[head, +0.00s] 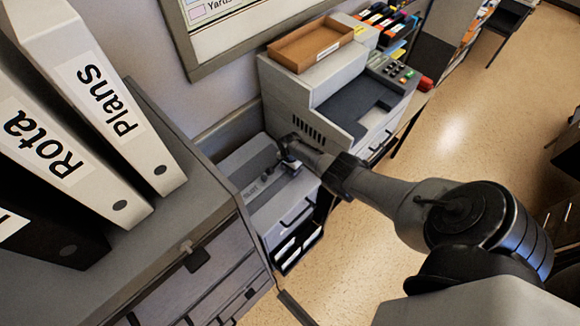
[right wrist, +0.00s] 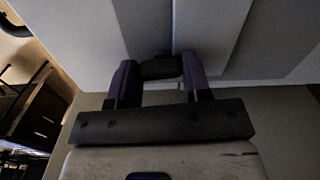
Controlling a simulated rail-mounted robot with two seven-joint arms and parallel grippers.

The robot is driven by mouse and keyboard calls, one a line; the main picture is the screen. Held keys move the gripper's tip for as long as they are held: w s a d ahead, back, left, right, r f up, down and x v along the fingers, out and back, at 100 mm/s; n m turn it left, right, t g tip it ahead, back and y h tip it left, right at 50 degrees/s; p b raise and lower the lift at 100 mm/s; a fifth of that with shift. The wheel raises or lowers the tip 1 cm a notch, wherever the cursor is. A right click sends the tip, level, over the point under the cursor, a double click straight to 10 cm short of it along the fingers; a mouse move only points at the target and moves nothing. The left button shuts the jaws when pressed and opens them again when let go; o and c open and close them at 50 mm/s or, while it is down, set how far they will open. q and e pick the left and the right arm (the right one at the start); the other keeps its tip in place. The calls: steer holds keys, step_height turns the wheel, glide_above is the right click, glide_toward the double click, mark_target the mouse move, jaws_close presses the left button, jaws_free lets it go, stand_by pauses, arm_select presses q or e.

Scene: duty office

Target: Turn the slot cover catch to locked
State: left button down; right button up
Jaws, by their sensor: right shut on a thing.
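The slot cover catch (right wrist: 160,67) is a small dark piece between my two fingers in the right wrist view. My right gripper (head: 289,158) is shut on it, above the grey top of a low cabinet (head: 240,165). It also shows in the right wrist view (right wrist: 158,78), its fingers on either side of the catch. Behind the catch, pale panels with a seam between them fill the right wrist view. Small lettering on the cabinet top is too small to read. The gripper hides most of the catch in the head view, and I cannot tell its turn angle. My left gripper is out of view.
A grey machine (head: 285,90) with a brown tray (head: 310,43) on top stands just behind the cabinet. Binders (head: 110,110) stand on a grey cabinet at the left. A framed board (head: 235,60) hangs on the wall. Open floor (head: 470,120) lies to the right.

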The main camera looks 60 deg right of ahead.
steer(key=shift+m, duration=0.6)
steer(key=o, duration=0.9)
steer(key=shift+r, duration=0.1)
step_height(320, 180, up, 6)
steer(key=p, duration=0.5)
steer(key=shift+r, duration=0.2)
steer(key=shift+r+p, duration=1.45)
steer(key=shift+r, duration=2.15)
